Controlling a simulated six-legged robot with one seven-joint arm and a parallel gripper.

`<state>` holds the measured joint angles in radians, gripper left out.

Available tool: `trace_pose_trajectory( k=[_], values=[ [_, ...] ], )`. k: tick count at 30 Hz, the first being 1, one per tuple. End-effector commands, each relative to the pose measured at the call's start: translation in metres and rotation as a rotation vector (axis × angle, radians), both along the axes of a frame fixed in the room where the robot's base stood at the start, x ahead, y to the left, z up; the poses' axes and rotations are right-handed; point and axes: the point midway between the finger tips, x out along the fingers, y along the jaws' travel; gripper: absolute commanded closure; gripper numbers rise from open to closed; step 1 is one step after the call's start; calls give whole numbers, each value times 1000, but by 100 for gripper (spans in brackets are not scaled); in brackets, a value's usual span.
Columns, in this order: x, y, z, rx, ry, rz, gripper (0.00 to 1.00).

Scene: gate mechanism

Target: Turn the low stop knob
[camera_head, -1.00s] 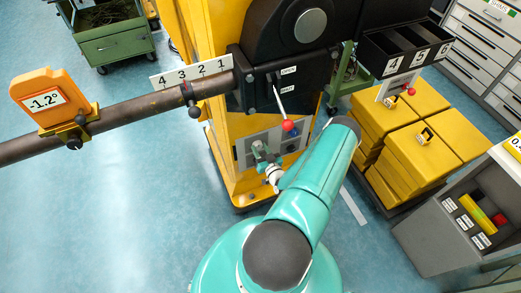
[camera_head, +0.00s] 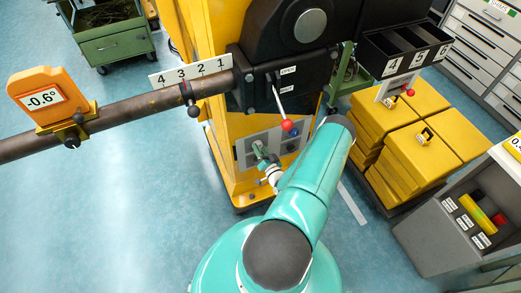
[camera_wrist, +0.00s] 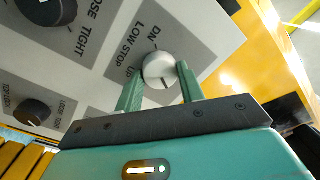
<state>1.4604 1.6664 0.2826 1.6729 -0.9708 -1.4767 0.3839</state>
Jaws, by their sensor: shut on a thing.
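The low stop knob (camera_wrist: 159,70) is a round, pale silver knob on a grey panel, with the labels DN, LOW STOP and UP beside it in the wrist view. A dark line on its face marks its pointer. My gripper (camera_wrist: 160,74) has one green finger on each side of the knob and is shut on it. In the head view my gripper (camera_head: 259,152) is at the panel low on the yellow machine.
A dark TIGHT/LOOSE knob (camera_wrist: 45,10) and a smaller dark knob (camera_wrist: 31,112) share the panel. A red-tipped lever (camera_head: 288,126) stands just above my arm. A long boom (camera_head: 130,108) carries an orange display (camera_head: 43,98) reading -0.6°. Yellow blocks (camera_head: 425,150) stand to the right.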

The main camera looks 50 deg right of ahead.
Motion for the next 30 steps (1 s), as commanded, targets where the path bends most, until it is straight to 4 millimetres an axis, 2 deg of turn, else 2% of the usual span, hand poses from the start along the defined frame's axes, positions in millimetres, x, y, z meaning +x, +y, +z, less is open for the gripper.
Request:
trace_pose_trajectory(
  k=[6,15,30],
  values=[
    [0,0,0,160,-97,-1,84],
    [0,0,0,313,-187,-1,84],
    [1,-1,0,372,-223,-1,84]
  ],
)
